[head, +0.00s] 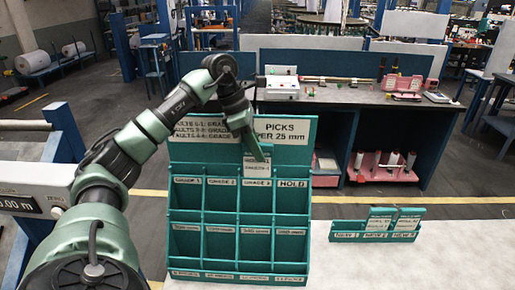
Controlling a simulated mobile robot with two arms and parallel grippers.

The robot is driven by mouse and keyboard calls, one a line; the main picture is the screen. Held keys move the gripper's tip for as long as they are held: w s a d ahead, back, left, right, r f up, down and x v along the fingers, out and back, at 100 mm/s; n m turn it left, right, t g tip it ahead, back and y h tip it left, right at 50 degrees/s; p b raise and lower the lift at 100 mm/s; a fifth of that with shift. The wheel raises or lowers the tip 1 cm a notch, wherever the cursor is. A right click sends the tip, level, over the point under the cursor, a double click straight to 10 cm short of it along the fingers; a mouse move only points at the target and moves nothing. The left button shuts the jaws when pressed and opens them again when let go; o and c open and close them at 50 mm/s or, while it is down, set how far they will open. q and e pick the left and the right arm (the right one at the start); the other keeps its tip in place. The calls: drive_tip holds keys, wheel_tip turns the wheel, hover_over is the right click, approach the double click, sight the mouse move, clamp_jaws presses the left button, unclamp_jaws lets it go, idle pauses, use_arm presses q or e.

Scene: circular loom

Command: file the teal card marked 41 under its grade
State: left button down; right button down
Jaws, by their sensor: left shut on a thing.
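My left gripper (250,141) reaches in from the left and is shut on a teal card (257,168) with a pale printed label. The card is upright in front of the upper part of the teal pocket rack (205,254), above the GRADE 3 pocket label (257,183). Its number is too small to read, and I cannot tell whether its lower edge is inside the pocket. The rack's top row reads GRADE 1, GRADE 2, GRADE 3 and HOLD, left to right. My right gripper is not in view.
A small teal holder (345,238) on the pale table at right has slots marked NEW; cards stand in its middle and right slots. A sign (285,129) above the rack is partly hidden by my arm. A dark workbench (350,92) stands behind.

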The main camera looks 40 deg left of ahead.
use_arm(q)
drive_tip(key=shift+f, duration=0.35)
drive_tip(key=c, duration=1.3)
unclamp_jaws()
drive_tip(key=shift+r, duration=0.1)
drive_tip(key=shift+c, duration=0.2)
drive_tip(key=shift+b+v, duration=0.8)
drive_tip(key=shift+v, duration=3.15)
